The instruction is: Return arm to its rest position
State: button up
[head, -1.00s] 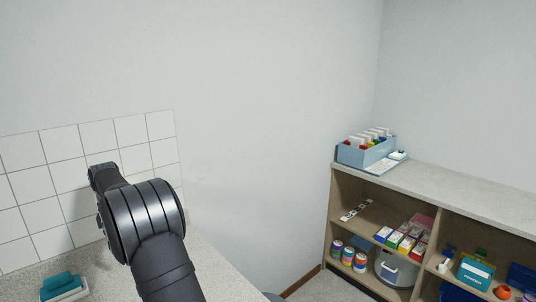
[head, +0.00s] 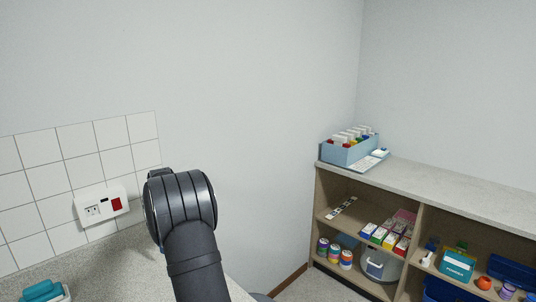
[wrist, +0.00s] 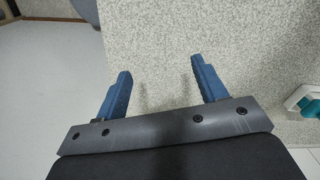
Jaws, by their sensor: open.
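My gripper (wrist: 158,70) shows in the wrist view with its two blue fingers spread apart and nothing between them. It is over the speckled grey counter (wrist: 230,30), whose edge shows on the left of that view. In the head view my dark arm stands over the counter (head: 85,268) in front of the wall. The gripper itself is hidden behind the arm there.
A teal object on a white base (head: 42,290) sits on the counter at lower left. A wall socket with a red switch (head: 102,205) is on the tiles. A shelf unit (head: 440,180) at right holds a blue box (head: 347,153), tins and cartons. The floor between is narrow.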

jog(key=w+d+f+m, duration=0.1)
jog(key=w+d+m, duration=0.1)
jog(key=d+m, duration=0.3)
jog(key=w+d+f+m, duration=0.2)
jog(key=d, duration=0.6)
jog(key=s+d+f+m, duration=0.2)
jog(key=s+d+f, duration=0.1)
jog(key=d, duration=0.3)
jog(key=s+d+f+m, duration=0.2)
jog(key=s+d+f, duration=0.1)
jog(key=d, duration=0.4)
jog(key=shift+d+f+m, duration=0.3)
jog(key=shift+f+m, duration=0.1)
jog(key=shift+f, duration=0.45)
